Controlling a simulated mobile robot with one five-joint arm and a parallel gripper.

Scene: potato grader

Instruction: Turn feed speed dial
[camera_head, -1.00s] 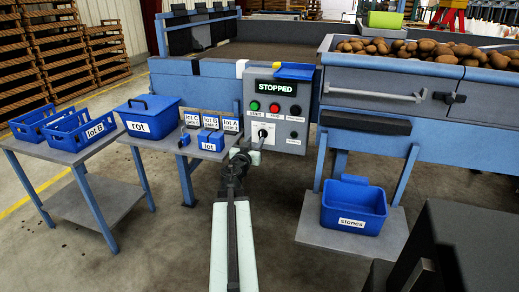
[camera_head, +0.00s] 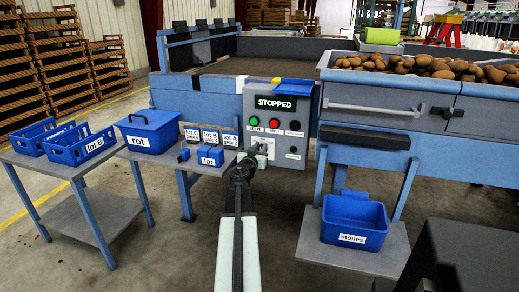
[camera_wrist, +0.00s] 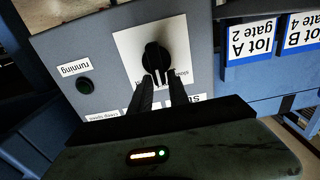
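The feed speed dial is a black knob (camera_wrist: 155,58) on a white plate (camera_wrist: 190,35), upside down in the wrist view. In the head view, the dial's plate (camera_head: 268,146) is at the lower left of the grey control panel (camera_head: 291,153) and my gripper partly hides it. My gripper (camera_wrist: 160,78) has its two dark fingers apart, with a narrow gap between them. The fingertips are right at the near edge of the knob; I cannot tell whether they touch it. My gripper (camera_head: 250,156) also shows in the head view, in front of the panel.
The panel's display (camera_head: 275,103) reads STOPPED, above a green button (camera_head: 254,121) and a red button (camera_head: 275,122). A table left of the panel holds the blue rot box (camera_head: 148,130) and the small lot box (camera_head: 210,156). A stones bin (camera_head: 352,223) stands low on the right.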

